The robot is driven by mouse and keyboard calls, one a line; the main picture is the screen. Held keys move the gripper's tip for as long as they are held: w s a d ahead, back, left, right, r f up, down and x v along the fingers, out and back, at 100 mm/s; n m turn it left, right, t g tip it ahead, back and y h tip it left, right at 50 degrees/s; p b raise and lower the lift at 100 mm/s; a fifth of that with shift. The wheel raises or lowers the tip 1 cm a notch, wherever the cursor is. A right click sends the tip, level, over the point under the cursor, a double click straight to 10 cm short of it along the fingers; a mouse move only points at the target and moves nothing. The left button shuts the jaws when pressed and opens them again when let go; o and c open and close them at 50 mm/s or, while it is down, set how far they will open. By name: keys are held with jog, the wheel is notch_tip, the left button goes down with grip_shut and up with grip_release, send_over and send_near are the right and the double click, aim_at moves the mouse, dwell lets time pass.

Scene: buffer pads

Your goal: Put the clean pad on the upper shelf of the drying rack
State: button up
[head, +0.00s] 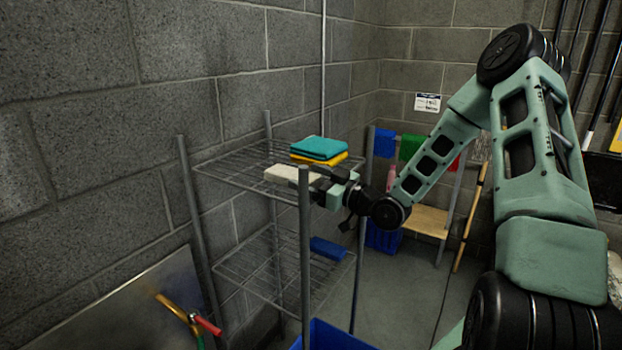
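The drying rack has grey posts and two wire shelves. Its upper shelf (232,170) is in the middle of the head view. A white pad (284,173) lies flat at the level of the upper shelf, over its front part. My gripper (322,184) reaches in from the right, partly behind the front post, and appears shut on the pad's right end. The post hides part of the pad and the fingertips. I cannot tell whether the pad touches the wires.
Teal and yellow folded cloths (319,149) sit on the upper shelf behind the pad. A blue item (327,248) lies on the lower shelf (260,265). The front post (305,255) stands close to my gripper. A blue bin (335,336) is below. The upper shelf's left part is bare.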

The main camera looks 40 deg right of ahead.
jog(key=shift+s+d, duration=0.15)
jog(key=shift+s, duration=0.1)
jog(key=b+v, duration=0.4)
jog(key=v, duration=0.7)
jog(key=shift+s, duration=0.25)
